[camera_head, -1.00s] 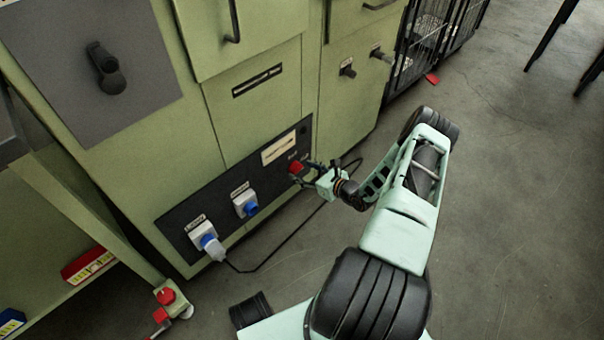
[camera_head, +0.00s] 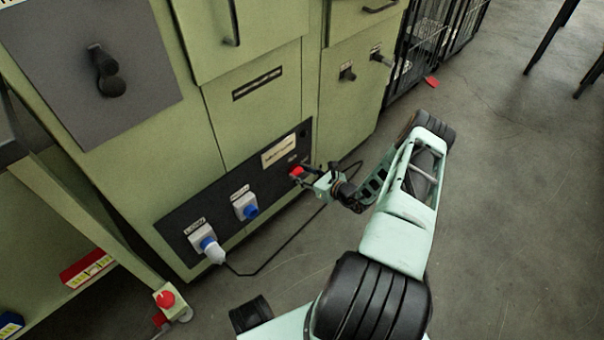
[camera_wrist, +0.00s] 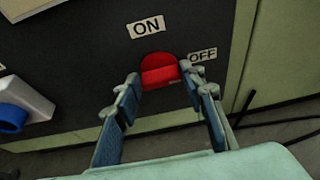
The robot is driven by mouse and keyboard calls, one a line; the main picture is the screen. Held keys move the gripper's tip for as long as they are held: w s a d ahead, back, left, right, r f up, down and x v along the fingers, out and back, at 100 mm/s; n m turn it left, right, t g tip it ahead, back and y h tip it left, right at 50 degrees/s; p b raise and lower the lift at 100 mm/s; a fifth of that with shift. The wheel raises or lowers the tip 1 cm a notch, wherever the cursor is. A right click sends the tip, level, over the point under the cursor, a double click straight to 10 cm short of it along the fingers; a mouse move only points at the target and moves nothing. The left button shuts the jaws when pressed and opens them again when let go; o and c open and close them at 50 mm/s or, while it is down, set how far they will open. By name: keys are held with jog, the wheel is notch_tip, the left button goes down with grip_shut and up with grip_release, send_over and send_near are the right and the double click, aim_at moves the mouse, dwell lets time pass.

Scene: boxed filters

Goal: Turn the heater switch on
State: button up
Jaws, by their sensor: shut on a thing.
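The heater switch is a red knob (camera_wrist: 160,71) on the dark panel (camera_wrist: 75,55), low on the green cabinet. In the wrist view an ON label (camera_wrist: 146,27) is above it and an OFF label (camera_wrist: 203,54) is to its right. My gripper (camera_wrist: 161,80) has a blue-padded finger on each side of the knob and is shut on it. In the head view the red knob (camera_head: 296,171) shows at the panel's right end, with my gripper (camera_head: 305,176) reaching it from the right. Which label the knob points to is hard to tell.
Two sockets with blue fittings sit left on the panel; the lower one holds a white plug (camera_head: 213,250) with a black cable (camera_head: 262,268) running along the floor. A red-buttoned box (camera_head: 166,299) stands at lower left. Open floor (camera_head: 510,200) lies to the right.

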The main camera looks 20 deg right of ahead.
jog(key=shift+a+r+p, duration=0.1)
jog(key=shift+p, duration=0.25)
jog(key=n+h+p, duration=0.1)
jog(key=n+p, duration=0.1)
jog(key=shift+s+a+t+h+p, duration=0.15)
jog(key=shift+a+t+h+p, duration=0.15)
jog(key=shift+h+p, duration=0.1)
jog(key=n+p, duration=0.1)
jog(key=n+t+h+p, duration=0.1)
jog(key=n, duration=0.1)
jog(key=shift+a+f+n+h, duration=0.15)
jog(key=shift+f+n+h, duration=0.15)
jog(key=n+t, duration=0.1)
jog(key=n, duration=0.1)
jog(key=f+n+t+h, duration=0.1)
jog(key=n, duration=0.1)
jog(key=shift+s+a, duration=0.15)
jog(key=shift+a, duration=0.05)
jog(key=n+t+h+b, duration=0.1)
jog(key=n+b, duration=0.1)
jog(key=n, duration=0.1)
jog(key=shift+f+n, duration=0.15)
jog(key=shift+n, duration=0.15)
jog(key=shift+t+b, duration=0.3)
jog(key=shift+b, duration=0.05)
jog(key=o, duration=1.2)
jog(key=shift+c, duration=0.2)
